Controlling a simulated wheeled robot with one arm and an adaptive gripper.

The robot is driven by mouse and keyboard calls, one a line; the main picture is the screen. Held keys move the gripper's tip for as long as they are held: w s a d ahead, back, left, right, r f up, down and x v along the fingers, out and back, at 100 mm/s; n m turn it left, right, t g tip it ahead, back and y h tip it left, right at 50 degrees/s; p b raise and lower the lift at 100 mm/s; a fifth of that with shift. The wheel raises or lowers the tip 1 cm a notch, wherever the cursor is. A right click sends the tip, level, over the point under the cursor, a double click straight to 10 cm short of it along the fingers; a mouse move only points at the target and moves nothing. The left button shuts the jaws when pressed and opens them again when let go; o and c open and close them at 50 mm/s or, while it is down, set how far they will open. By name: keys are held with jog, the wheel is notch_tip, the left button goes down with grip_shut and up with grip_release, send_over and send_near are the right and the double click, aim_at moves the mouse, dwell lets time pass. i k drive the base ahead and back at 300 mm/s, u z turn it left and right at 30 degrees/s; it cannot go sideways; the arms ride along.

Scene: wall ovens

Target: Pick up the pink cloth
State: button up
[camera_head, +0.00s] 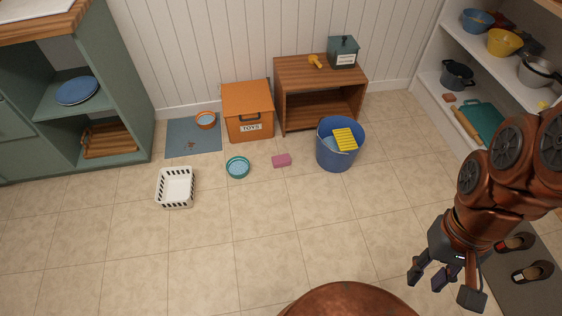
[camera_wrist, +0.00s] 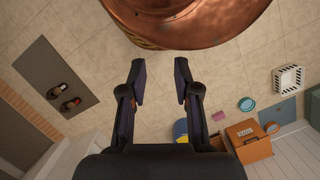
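The pink cloth (camera_head: 281,160) is a small pink block-like piece lying flat on the tiled floor, left of the blue bucket (camera_head: 328,160). It also shows small in the wrist view (camera_wrist: 218,116), to the right of my fingers. My gripper (camera_head: 440,280) is at the lower right of the head view, well away from the cloth. In the wrist view my gripper (camera_wrist: 160,80) has its two fingers apart with only floor and my own body behind them. It is open and empty.
A yellow ribbed cloth (camera_head: 344,140) is on the bucket. A teal bowl (camera_head: 237,168), white basket (camera_head: 175,188) and orange toy box (camera_head: 248,111) are left of the pink cloth. A wooden cabinet (camera_head: 320,72) stands behind. Shoes (camera_head: 532,272) lie at right. Floor in front is clear.

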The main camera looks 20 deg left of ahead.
aim_at(279, 160)
jog(key=u, duration=0.1)
jog(key=i, duration=1.55)
jog(key=u, duration=2.65)
